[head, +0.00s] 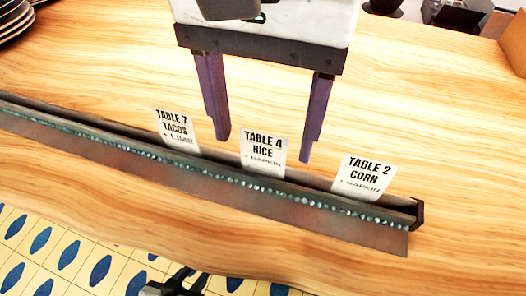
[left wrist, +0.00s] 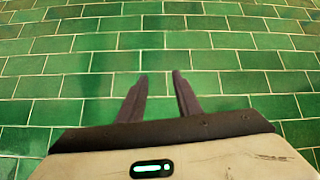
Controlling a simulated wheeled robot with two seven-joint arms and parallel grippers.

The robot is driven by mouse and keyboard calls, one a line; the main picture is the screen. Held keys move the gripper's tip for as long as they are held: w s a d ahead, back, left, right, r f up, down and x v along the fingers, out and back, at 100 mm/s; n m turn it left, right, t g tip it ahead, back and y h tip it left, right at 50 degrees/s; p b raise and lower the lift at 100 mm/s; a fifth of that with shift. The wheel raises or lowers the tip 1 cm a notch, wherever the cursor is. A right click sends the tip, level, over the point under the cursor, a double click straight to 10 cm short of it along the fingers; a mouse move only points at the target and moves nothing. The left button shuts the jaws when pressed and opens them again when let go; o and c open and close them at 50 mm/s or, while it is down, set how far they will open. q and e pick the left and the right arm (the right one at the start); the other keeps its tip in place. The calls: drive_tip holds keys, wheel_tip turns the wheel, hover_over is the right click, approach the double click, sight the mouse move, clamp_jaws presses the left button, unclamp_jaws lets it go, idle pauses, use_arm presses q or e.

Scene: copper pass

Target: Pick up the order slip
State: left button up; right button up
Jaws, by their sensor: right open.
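Three white order slips stand in a long dark metal rail (head: 310,204) on the wooden counter. They read TABLE 7 TACOS (head: 176,130), TABLE 4 RICE (head: 263,152) and TABLE 2 CORN (head: 363,177), left to right; their lower edges are hidden in the rail. My right gripper (head: 262,148) is open and empty, pointing down. In the head view its fingers show on either side of the TABLE 4 slip, apart from it; I cannot tell their exact depth. My left gripper (left wrist: 161,76) is open and empty, in front of green tiles.
Stacked plates (head: 15,18) sit at the far left of the wooden counter (head: 110,65). Dark items (head: 455,14) and a brown box (head: 513,40) are at the back right. Patterned floor tiles (head: 60,255) show below the counter's front edge. The counter behind the rail is clear.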

sight(262, 154)
drive_tip(key=shift+f, duration=1.2)
drive_tip(key=c, duration=0.9)
